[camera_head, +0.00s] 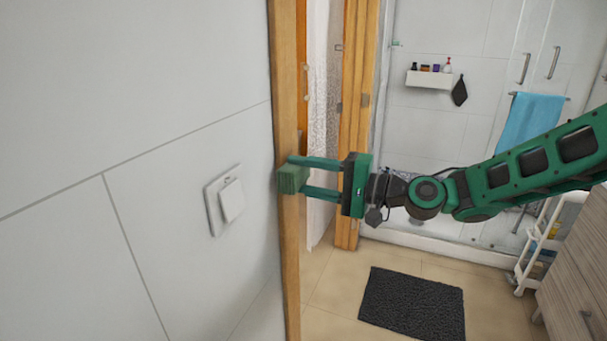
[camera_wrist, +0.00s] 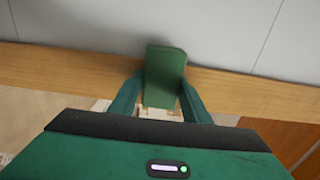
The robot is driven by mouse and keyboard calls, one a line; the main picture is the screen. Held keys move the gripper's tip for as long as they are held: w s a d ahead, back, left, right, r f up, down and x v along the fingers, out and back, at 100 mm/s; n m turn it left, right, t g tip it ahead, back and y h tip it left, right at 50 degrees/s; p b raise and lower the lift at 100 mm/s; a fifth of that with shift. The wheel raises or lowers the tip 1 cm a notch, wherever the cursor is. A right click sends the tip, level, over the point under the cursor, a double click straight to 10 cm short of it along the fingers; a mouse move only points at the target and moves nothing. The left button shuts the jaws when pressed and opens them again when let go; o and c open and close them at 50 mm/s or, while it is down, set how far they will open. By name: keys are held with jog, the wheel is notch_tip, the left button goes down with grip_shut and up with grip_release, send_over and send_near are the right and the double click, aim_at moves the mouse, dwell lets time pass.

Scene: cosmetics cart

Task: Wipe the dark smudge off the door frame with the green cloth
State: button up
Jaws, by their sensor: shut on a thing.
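My gripper (camera_head: 312,178) is shut on the green cloth (camera_head: 291,179), a small folded block between its fingertips. The cloth is at the wooden door frame (camera_head: 287,80) and covers part of its front, a little above the height of the light switch. In the wrist view the cloth (camera_wrist: 165,75) lies across the wooden frame (camera_wrist: 60,70) and reaches over to the grey wall side. It looks to be against the wood, but contact is hard to confirm. No dark smudge shows on the visible wood; the part behind the cloth is hidden.
A white light switch (camera_head: 226,200) is on the wall just left of the frame. The doorway opens to a bathroom with a dark mat (camera_head: 412,303), a blue towel (camera_head: 530,122), a white shelf (camera_head: 429,79) and a wooden cabinet (camera_head: 575,275) at right.

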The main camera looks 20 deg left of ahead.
jog(key=shift+s+a+r, duration=0.1)
jog(key=shift+s+r, duration=0.15)
jog(key=shift+r, duration=0.8)
jog(key=shift+w+d+f, duration=0.1)
jog(key=shift+w+d, duration=0.1)
jog(key=shift+w, duration=1.9)
jog(key=d, duration=0.8)
jog(key=shift+s, duration=0.3)
